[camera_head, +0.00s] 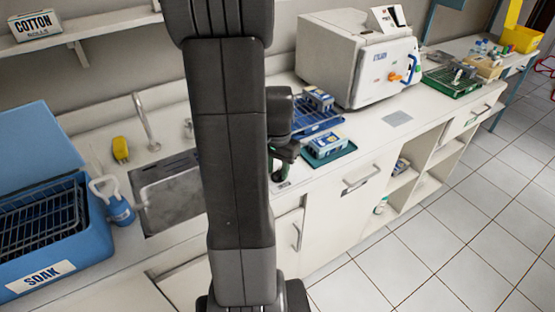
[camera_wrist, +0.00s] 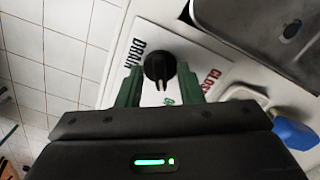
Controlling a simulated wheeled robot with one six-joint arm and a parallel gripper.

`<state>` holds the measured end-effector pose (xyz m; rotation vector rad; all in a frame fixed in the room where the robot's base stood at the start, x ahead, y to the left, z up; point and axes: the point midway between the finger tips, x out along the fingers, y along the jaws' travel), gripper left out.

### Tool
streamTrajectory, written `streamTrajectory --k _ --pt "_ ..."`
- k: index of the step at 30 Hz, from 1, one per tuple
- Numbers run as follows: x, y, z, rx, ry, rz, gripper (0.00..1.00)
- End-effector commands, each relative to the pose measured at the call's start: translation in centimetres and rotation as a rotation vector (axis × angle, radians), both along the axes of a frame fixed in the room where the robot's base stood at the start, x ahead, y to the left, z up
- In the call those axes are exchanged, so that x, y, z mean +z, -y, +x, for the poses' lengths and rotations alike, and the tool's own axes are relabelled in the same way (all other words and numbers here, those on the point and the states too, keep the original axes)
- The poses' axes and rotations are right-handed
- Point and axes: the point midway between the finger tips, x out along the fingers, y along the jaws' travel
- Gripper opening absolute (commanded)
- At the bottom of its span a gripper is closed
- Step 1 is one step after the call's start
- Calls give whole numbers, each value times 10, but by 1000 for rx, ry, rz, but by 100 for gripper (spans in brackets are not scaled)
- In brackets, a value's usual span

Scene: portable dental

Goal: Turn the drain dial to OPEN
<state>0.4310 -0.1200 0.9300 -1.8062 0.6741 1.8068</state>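The drain dial (camera_wrist: 159,66) is a round black knob on a white plate in the wrist view. The plate carries black DRAIN lettering, red CLOSED lettering at the right, and green lettering mostly hidden below the knob. A pale pointer mark on the knob faces down the picture, toward my gripper body. My gripper (camera_wrist: 159,73) is open, with one green finger on each side of the knob and gaps visible beside it. In the head view my gripper (camera_head: 283,163) is low over the counter's front edge, and the dial is not discernible there.
A blue box (camera_head: 325,145) on a green tray, a blue rack (camera_head: 308,117) and a white sterilizer (camera_head: 355,60) stand to the right.

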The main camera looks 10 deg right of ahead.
Motion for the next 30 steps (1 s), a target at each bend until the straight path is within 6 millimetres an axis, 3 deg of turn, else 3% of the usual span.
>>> streamTrajectory --k 5,18,24,30 --pt "22 0 1 0 6 -1 34" --pt "116 0 1 0 6 -1 34" --pt "134 0 1 0 2 -1 34" --pt "137 0 0 0 2 -1 34"
